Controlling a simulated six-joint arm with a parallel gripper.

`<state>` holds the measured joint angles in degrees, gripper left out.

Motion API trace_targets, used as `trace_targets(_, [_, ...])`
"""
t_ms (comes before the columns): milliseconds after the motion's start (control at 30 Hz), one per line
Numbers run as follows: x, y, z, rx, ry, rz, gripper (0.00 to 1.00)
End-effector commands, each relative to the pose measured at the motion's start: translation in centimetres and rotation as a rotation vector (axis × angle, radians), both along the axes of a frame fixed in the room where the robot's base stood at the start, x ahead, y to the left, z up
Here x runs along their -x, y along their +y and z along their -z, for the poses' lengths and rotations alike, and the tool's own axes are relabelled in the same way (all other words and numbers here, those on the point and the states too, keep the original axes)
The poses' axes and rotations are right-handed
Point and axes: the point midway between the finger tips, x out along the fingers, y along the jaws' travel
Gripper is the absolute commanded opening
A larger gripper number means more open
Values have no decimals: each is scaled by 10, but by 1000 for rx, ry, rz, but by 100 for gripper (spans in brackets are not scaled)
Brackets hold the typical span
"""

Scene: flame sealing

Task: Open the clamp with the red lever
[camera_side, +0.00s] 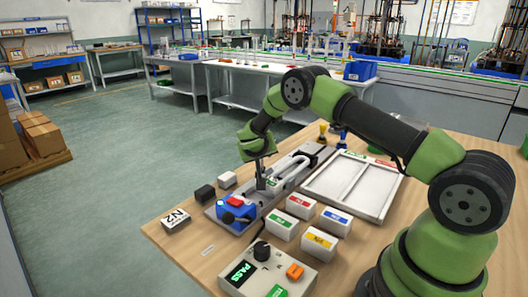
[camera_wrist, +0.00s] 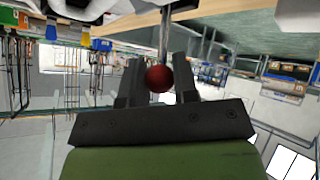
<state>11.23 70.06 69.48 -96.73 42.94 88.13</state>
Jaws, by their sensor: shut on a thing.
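The red ball knob of the lever (camera_wrist: 159,78) shows in the wrist view between the two dark fingers of my gripper (camera_wrist: 156,66). A thin metal rod (camera_wrist: 163,38) runs from the knob toward the top of that view. In the side view my gripper (camera_side: 262,180) points down over the grey metal fixture (camera_side: 283,182) on the wooden table and is shut on the lever. The knob is hidden there by my fingers. I cannot make out the clamp's jaw or how far the lever is tilted.
A blue block with a red top (camera_side: 236,208) sits at the fixture's near end. Several small labelled boxes, a white divided tray (camera_side: 352,182) and a control box showing PASS (camera_side: 268,272) stand close by. A black block (camera_side: 205,193) and a white block (camera_side: 227,180) lie to the left.

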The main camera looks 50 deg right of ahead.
Motion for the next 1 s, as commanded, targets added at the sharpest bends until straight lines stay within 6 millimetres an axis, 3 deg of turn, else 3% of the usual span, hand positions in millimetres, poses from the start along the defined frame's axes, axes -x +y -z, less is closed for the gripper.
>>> trace_targets(333, [0,10,2,146,-2,5,0])
trace_targets(900, [1,11,2,176,-1,6,0])
trace_targets(933, [1,11,2,176,-1,6,32])
trace_targets(1000, [1,11,2,176,-1,6,48])
